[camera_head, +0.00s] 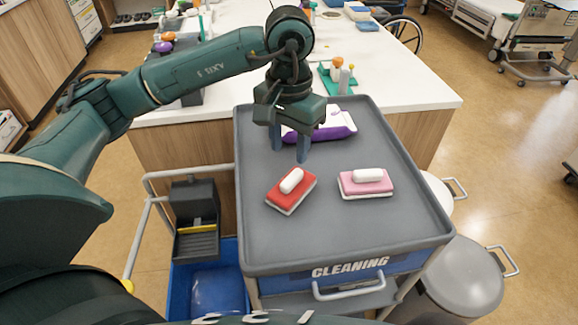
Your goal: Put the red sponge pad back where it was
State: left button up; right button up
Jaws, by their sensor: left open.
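The red sponge pad (284,199) lies tilted in angle on the grey top of the cleaning cart (330,235), with a white rounded piece on its upper face. My left gripper (289,150) is above the cart, just behind the red pad, with its fingers pointing down. It is open and holds nothing, apart from the pad as far as I can see. My right gripper is not in view.
A pink sponge pad (379,189) with a white piece lies to the right of the red one. A purple and white pack (336,127) lies behind the gripper. A white counter (418,92) stands beyond. The cart's front and right areas are clear.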

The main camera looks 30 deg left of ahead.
pick_arm(q)
notch_tip(320, 180, up, 4)
jog(key=shift+f, duration=0.2)
dwell(0.5)
